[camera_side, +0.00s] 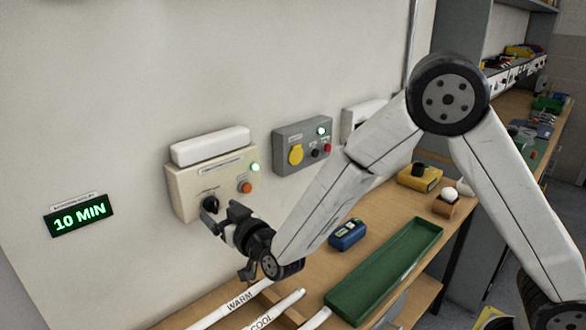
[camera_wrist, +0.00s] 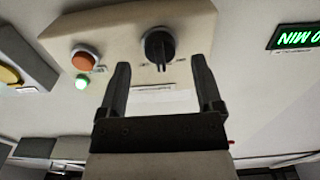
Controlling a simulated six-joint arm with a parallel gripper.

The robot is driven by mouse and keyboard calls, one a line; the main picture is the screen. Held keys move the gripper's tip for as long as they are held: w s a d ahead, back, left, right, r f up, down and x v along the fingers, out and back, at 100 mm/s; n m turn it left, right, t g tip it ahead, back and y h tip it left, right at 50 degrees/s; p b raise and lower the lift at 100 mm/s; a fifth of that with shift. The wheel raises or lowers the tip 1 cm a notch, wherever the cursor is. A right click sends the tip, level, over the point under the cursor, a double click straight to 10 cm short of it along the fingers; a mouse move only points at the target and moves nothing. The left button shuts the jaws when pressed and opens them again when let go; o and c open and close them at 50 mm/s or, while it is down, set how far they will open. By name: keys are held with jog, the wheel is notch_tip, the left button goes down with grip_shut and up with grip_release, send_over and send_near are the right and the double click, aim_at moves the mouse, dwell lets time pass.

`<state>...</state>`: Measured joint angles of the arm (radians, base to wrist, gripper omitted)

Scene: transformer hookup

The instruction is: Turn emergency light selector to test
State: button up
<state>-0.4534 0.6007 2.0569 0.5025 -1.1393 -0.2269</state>
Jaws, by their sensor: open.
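The emergency light selector is a black rotary knob (camera_side: 210,204) on the front of a beige wall box (camera_side: 188,190). In the wrist view the knob (camera_wrist: 159,45) shows upside down, with its ridge roughly in line with the picture's vertical; the small labels beside it are unreadable. My gripper (camera_side: 222,216) is in front of the box, close to the knob. In the wrist view my gripper (camera_wrist: 161,62) is open and empty, its two fingers apart on either side of the knob's line. Whether the fingertips reach around the knob I cannot tell.
The box also bears an orange button (camera_side: 246,187) and a lit green lamp (camera_side: 254,167). A grey box (camera_side: 301,145) with a yellow knob is to its right. A "10 MIN" display (camera_side: 79,216) is to its left. A green tray (camera_side: 385,270) and blue device (camera_side: 347,234) lie on the bench.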

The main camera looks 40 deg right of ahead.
jog(key=shift+w, duration=1.2)
grip_shut()
